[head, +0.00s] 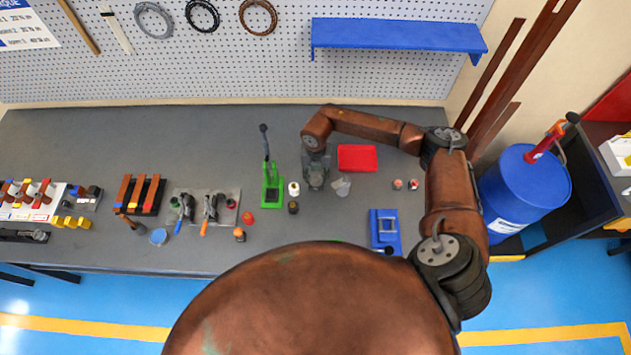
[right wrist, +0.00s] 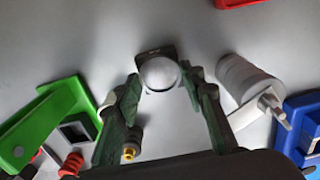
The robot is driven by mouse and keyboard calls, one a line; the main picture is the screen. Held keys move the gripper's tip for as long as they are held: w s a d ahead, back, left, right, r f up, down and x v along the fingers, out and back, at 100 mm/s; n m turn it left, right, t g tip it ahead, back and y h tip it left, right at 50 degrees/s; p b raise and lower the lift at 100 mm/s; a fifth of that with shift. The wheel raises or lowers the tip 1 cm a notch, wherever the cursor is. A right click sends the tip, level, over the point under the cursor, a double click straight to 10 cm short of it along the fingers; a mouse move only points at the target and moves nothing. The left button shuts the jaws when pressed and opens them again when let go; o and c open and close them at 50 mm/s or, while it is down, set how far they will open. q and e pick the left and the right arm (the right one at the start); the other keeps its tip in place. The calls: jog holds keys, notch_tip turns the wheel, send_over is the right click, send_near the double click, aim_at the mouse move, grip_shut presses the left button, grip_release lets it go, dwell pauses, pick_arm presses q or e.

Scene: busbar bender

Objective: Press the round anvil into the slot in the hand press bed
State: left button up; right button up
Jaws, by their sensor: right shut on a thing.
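The round anvil (right wrist: 159,72), a pale domed disc on a dark square block, sits between the fingertips of my right gripper (right wrist: 160,80) in the right wrist view. The fingers are shut on its two sides. In the head view my right gripper (head: 316,180) points down over the bench, just right of the hand press, and hides the anvil. Whether the anvil touches the bench I cannot tell. The green hand press (head: 271,187) stands upright with its lever raised. In the right wrist view the press (right wrist: 30,135) is at the left, apart from the anvil. My left gripper is not in view.
A white bottle (head: 293,188) and a small dark piece (head: 293,207) stand between press and gripper. A grey-white container (head: 342,187) is close on the right. A red tray (head: 357,157) lies behind it, a blue fixture (head: 385,230) front right. The back of the bench is clear.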

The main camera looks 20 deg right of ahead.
jog(key=shift+r, duration=0.2)
jog(key=shift+r+p, duration=0.85)
jog(key=shift+r, duration=0.35)
jog(key=shift+r, duration=0.25)
notch_tip(320, 180, up, 5)
jog(key=p, duration=0.3)
jog(key=shift+f, duration=0.15)
dwell(1.1)
